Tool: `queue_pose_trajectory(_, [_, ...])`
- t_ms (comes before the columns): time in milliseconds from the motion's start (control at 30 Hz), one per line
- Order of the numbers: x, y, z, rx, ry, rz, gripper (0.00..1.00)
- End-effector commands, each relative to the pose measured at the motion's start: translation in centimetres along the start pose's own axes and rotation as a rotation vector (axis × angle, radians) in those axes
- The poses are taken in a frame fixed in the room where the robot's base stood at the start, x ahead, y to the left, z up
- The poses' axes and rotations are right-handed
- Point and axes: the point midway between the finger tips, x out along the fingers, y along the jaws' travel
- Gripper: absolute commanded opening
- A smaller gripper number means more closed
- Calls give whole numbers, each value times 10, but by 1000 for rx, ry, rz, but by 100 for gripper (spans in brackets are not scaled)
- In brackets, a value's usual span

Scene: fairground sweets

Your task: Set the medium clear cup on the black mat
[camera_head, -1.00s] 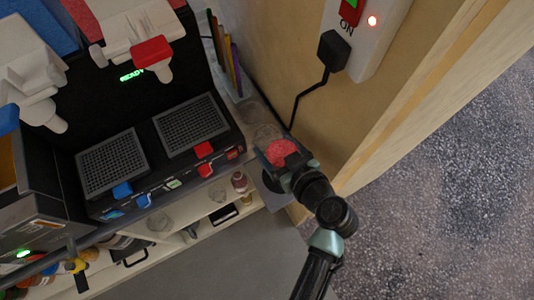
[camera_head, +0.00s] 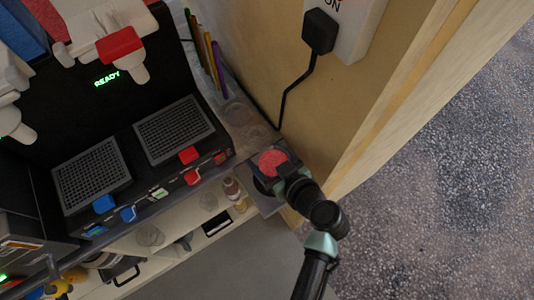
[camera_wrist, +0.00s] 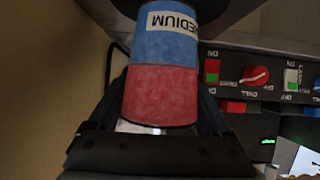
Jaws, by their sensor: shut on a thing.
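The medium clear cup (camera_head: 272,161) holds a red layer above a blue layer. In the wrist view the cup (camera_wrist: 162,80) shows a white MEDIUM label upside down, like the panel lettering, so the cup looks upright. My gripper (camera_wrist: 162,112) is shut around the red part of the cup. In the head view my gripper (camera_head: 281,173) is at the counter's right end, beside the wooden wall. A grey square with a dark round patch, perhaps the black mat (camera_head: 263,186), shows partly beneath the gripper. I cannot tell whether the cup touches it.
The black slush machine (camera_head: 150,180), with two grates and red and blue knobs, stands left of my gripper. Clear cups (camera_head: 238,112) stand behind it near the wall. A small bottle (camera_head: 233,190) is close on the left. A black cable (camera_head: 290,90) hangs from a plug.

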Motion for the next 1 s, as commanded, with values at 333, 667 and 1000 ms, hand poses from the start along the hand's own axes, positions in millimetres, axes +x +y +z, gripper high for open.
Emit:
queue_pose_trajectory(333, [0,0,-1,0,2,1,2])
queue_pose_trajectory(667, [2,0,4,0,2,1,2])
queue_pose_trajectory(1000, [4,0,7,1,1,1,2])
